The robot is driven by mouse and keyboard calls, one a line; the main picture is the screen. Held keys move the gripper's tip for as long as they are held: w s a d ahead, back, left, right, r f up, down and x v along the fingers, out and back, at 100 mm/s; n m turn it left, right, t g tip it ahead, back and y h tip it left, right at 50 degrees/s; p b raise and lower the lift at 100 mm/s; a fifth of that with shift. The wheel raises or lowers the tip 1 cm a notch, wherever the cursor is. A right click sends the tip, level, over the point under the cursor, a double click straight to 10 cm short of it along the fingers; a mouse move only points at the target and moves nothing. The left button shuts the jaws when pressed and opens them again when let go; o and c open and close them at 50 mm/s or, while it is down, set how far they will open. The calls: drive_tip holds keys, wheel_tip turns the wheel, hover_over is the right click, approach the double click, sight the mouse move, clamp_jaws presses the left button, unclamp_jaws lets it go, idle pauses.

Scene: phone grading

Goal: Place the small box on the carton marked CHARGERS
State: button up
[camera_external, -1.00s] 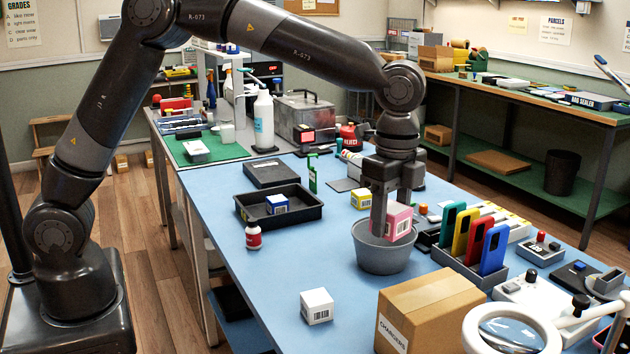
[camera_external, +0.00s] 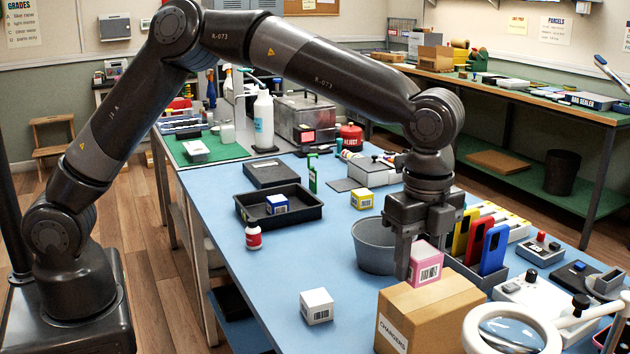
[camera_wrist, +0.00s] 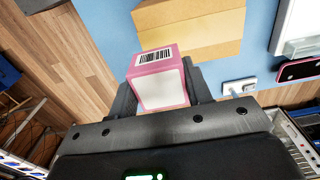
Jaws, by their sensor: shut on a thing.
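My gripper (camera_external: 423,262) is shut on a small pink box (camera_external: 426,265) with a white barcode label. In the wrist view the pink box (camera_wrist: 162,82) sits between the two fingers. The brown carton marked CHARGERS (camera_external: 425,312) stands at the near edge of the blue table, its label on the left front face. The box is just behind the carton's far top edge in the external view, and I cannot tell its exact height. In the wrist view a cardboard surface (camera_wrist: 190,25), likely the carton, lies just beyond the box.
A grey bucket (camera_external: 372,247) stands left of my gripper. A rack of coloured phones (camera_external: 492,250) is close on the right. A white box (camera_external: 317,306) lies left of the carton, and a magnifier lamp (camera_external: 511,335) stands at its right.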

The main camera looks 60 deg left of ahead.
sight(419, 299)
drive_tip(key=shift+w+a+f, duration=0.25)
drive_tip(key=shift+w+f, duration=0.15)
drive_tip(key=shift+w, duration=0.1)
drive_tip(key=shift+w+a+f, duration=0.2)
drive_tip(key=shift+w+f, duration=0.15)
drive_tip(key=shift+w, duration=0.15)
drive_tip(key=shift+f, duration=1.85)
drive_tip(key=shift+f, duration=0.15)
drive_tip(key=o, duration=1)
